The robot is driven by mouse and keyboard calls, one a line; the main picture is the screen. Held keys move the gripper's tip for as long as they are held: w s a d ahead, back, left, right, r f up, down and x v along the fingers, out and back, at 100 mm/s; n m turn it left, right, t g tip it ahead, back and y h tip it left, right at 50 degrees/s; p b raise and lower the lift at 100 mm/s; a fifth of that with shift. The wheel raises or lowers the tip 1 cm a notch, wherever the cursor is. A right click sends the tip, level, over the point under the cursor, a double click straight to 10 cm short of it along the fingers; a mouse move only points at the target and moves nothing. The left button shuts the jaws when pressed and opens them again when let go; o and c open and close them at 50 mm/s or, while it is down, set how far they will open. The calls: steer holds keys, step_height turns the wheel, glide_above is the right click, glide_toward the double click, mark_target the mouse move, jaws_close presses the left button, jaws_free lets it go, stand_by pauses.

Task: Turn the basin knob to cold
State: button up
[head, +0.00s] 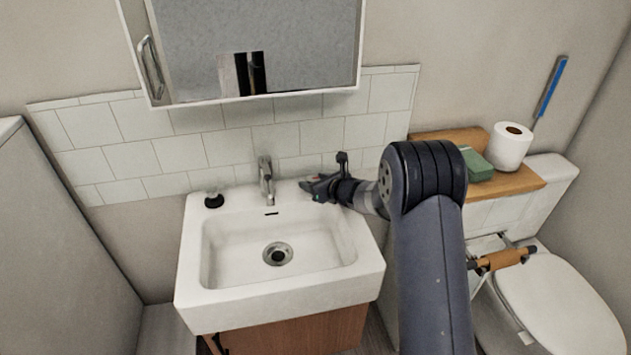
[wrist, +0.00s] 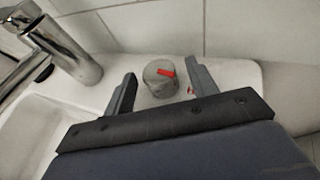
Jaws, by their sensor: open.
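The basin knob (wrist: 160,78) is a short grey cylinder with a red mark on its top, seen in the wrist view on the basin's back ledge. My gripper (wrist: 163,82) is open, with one finger on each side of the knob. In the head view my gripper (head: 308,188) is over the right back corner of the white basin (head: 195,295) and hides the knob. The chrome faucet (head: 266,180) stands left of my gripper.
A black round item (head: 214,200) sits on the basin's left back corner. The tiled wall (head: 180,152) is close behind, with a mirror cabinet (head: 255,98) above. A wooden shelf (head: 520,183) with a toilet roll (head: 508,150) and a green box (head: 475,165) is on the right.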

steer(key=c, duration=1)
